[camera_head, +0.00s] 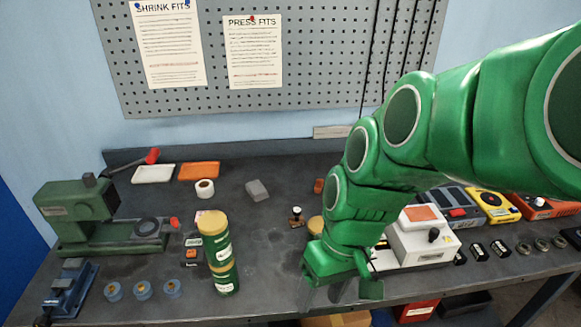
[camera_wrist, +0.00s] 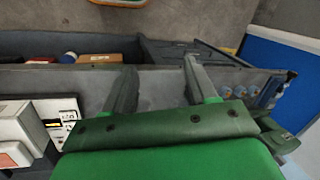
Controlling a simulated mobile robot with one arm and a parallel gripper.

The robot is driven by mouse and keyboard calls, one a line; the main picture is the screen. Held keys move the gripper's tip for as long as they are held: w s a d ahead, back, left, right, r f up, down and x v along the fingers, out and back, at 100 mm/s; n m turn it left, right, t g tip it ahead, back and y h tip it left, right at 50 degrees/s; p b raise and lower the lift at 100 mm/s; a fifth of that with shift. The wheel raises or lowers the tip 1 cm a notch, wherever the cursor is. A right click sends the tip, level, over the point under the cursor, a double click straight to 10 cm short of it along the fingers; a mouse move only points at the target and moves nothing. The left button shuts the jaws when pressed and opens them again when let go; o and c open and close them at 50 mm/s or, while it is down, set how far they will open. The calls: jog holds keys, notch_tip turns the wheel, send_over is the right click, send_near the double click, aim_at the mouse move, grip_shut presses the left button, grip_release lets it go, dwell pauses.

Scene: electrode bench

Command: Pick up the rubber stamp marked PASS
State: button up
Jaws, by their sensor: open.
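A small stamp-like piece with a dark knob and a brown base (camera_head: 296,216) stands upright mid-bench in the head view. Any lettering on it is too small to read, so I cannot confirm that it says PASS. My gripper (camera_head: 342,291) is in front of it and to its right, near the bench's front edge. In the wrist view my gripper (camera_wrist: 158,80) is open, with two fingers apart and nothing between them. No stamp can be made out in the wrist view. My arm hides part of the bench behind it.
Green canisters with yellow lids (camera_head: 222,255) stand left of the stamp-like piece. A grey block (camera_head: 257,190) lies behind it. A white device with an orange top (camera_head: 420,240) is right of my gripper. A green press (camera_head: 80,215) stands far left.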

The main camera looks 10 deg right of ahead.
jog(key=w+a+n+y, duration=0.3)
jog(key=w+a, duration=0.2)
jog(key=w, duration=0.3)
jog(key=n+t+y, duration=0.2)
jog(key=t+y, duration=0.3)
jog(key=t, duration=0.3)
send_over(297, 210)
jog(key=s+d, duration=0.1)
jog(key=d, duration=0.1)
notch_tip(297, 210, down, 8)
jog(key=shift+d+f, duration=0.2)
jog(key=shift+f, duration=1.6)
notch_tip(297, 210, down, 3)
jog(key=shift+s+r, duration=0.1)
jog(key=shift+x, duration=1)
jog(key=shift+a+f, duration=0.3)
jog(key=shift+a, duration=0.15)
